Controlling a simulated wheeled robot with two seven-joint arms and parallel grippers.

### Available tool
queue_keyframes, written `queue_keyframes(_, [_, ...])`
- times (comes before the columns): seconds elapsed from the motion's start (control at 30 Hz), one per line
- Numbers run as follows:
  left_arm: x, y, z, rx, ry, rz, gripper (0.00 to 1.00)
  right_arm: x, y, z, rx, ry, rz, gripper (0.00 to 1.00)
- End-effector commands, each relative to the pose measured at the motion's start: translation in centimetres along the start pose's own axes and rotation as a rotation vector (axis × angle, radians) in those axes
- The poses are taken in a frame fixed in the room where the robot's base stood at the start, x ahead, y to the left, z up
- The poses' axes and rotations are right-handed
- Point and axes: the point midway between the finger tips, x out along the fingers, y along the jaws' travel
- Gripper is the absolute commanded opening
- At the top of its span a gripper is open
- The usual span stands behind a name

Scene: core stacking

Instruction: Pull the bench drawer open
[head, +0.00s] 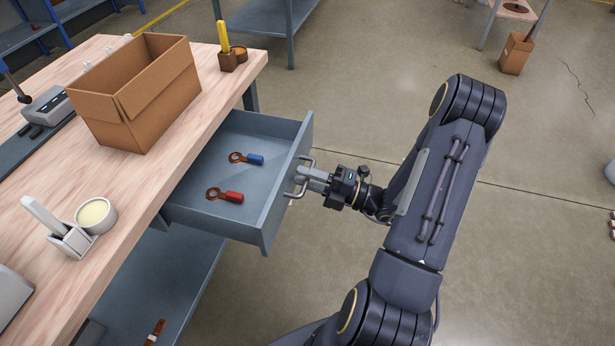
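The bench drawer (284,196) is a grey-blue metal drawer. It sticks well out from under the wooden bench top (180,150), and its inside shows. A red-handled key-like piece (226,195) and a blue-handled one (247,158) lie on its floor. A metal bar handle (303,178) is on its front face. My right gripper (304,179) is at the handle, and its fingers look closed around the bar. The exact finger contact is too small to see clearly. My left gripper is not in view.
An open cardboard box (135,92) stands on the bench. A white cup (96,215), a holder with a white tool (70,238) and a brown holder with a yellow tool (228,58) are also there. A lower shelf (160,280) lies beneath. The floor to the right is mostly clear.

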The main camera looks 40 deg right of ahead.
Motion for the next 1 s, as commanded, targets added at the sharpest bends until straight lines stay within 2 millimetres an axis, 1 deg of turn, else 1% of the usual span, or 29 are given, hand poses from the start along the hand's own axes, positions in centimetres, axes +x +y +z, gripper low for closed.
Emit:
queue_keyframes(0.07, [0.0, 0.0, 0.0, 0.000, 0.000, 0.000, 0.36, -0.3, 0.0, 0.1, 0.000, -0.002, 0.000, 0.25])
queue_keyframes(0.17, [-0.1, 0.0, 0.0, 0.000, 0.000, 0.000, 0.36, -1.4, 0.0, 0.1, -0.001, -0.003, -0.002, 0.25])
queue_keyframes(0.4, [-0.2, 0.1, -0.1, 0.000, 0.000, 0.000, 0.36, -5.5, 0.0, 0.1, 0.000, -0.005, -0.002, 0.25])
queue_keyframes(0.53, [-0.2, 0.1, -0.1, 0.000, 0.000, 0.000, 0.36, -7.1, -0.1, 0.1, 0.000, -0.003, -0.001, 0.25])
queue_keyframes(0.7, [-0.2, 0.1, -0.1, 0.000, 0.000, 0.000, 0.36, -7.8, 0.0, 0.0, 0.000, 0.000, -0.001, 0.25])
queue_keyframes(1.0, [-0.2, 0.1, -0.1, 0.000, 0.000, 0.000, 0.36, -7.8, 0.0, 0.0, 0.000, 0.000, 0.000, 0.25])
